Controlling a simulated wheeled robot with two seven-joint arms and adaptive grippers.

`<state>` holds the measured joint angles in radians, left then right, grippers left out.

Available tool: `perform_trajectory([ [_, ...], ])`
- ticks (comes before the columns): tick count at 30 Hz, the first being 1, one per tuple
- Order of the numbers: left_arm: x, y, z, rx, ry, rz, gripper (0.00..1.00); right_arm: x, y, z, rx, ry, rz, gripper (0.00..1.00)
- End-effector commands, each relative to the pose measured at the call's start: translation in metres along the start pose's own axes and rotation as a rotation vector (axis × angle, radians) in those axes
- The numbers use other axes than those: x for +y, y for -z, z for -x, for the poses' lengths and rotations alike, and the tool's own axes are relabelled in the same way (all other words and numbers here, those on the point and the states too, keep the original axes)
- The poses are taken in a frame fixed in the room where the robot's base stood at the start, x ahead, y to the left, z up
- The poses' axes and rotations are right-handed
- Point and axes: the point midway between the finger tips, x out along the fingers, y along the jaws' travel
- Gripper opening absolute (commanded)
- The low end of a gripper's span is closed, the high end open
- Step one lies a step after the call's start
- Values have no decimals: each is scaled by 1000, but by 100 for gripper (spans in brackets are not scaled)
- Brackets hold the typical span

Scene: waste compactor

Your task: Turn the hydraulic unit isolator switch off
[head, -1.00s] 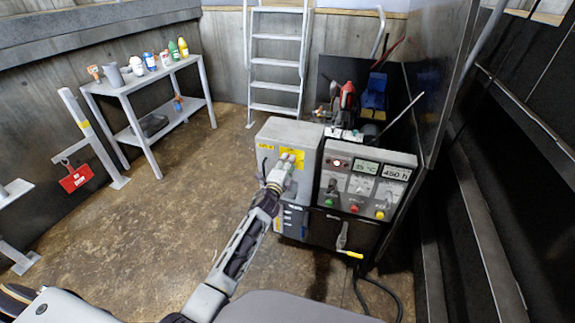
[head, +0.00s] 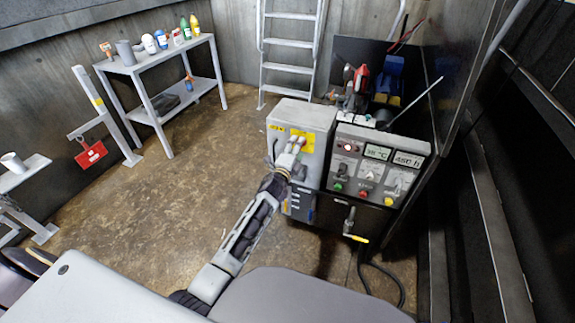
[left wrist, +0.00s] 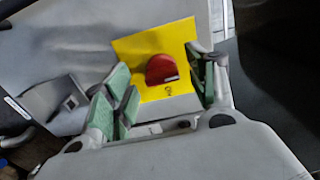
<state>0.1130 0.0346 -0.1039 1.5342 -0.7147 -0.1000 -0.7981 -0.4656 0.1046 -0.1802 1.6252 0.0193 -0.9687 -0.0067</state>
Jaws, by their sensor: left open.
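The isolator switch is a red rotary knob (left wrist: 161,69) on a yellow plate (left wrist: 128,48) in the left wrist view. In the head view the yellow plate (head: 308,142) shows on the front of the grey cabinet (head: 302,114), and my gripper hides the knob. My left gripper (head: 295,143) is in front of that plate. In the left wrist view the green-padded fingers of the left gripper (left wrist: 157,66) are open, one on each side of the knob. Nothing is held between them. Contact with the knob cannot be told. My right gripper is not in view.
A control panel (head: 379,167) with a lit red lamp, displays and buttons adjoins the cabinet on the right. A yellow-tipped lever (head: 354,238) is below it. A grey box-like part (left wrist: 52,103) projects left of the plate. A shelf with bottles (head: 160,68) stands back left. Floor between is clear.

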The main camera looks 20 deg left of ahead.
Motion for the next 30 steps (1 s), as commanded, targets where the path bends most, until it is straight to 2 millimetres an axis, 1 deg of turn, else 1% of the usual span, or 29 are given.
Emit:
perform_trajectory([
  [30,1,0,89,-1,-2,1,57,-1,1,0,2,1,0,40],
])
